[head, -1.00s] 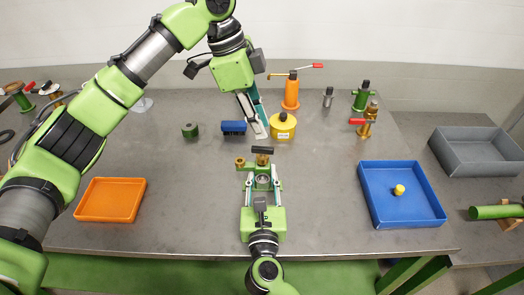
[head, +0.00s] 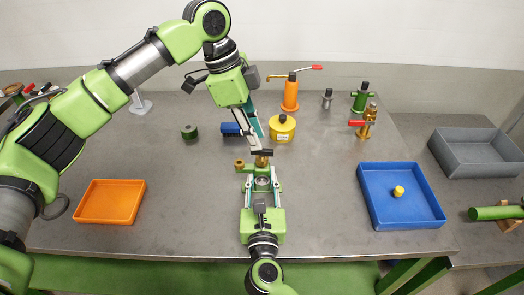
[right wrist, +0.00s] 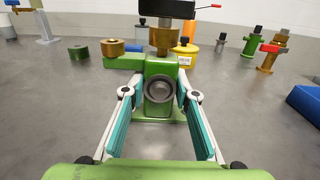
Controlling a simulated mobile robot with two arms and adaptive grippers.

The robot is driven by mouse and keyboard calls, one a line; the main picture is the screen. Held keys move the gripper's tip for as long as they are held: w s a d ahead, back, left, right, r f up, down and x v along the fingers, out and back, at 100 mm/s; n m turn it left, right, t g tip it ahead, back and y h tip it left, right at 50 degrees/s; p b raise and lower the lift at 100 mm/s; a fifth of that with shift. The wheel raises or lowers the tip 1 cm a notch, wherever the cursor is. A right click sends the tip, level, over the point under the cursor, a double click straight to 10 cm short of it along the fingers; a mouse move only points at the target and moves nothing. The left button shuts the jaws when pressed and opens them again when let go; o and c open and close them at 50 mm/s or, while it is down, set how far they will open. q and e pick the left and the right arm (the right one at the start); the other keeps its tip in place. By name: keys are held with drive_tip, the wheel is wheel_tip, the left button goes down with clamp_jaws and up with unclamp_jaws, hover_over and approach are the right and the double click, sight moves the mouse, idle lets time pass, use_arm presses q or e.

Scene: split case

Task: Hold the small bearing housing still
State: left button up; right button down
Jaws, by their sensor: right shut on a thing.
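The small bearing housing (head: 262,171) is a green block with a round dark bore ringed in grey metal, on the table in front of me. It also shows in the right wrist view (right wrist: 160,68). My right gripper (head: 262,184) is shut on it, one finger on each side. A brass screw with a black crossbar (head: 261,153) stands upright on its top, and a second brass knob (head: 239,163) sits on its left arm. My left gripper (head: 259,142) is just above the crossbar; whether its fingers are open or touch the bar is unclear.
An orange tray (head: 110,216) is at left, a blue tray (head: 410,220) with a yellow piece at right. Bare table lies between the trays and the housing.

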sight(262, 152)
use_arm(q)
drive_tip(key=shift+x, duration=1.7)
clamp_jaws()
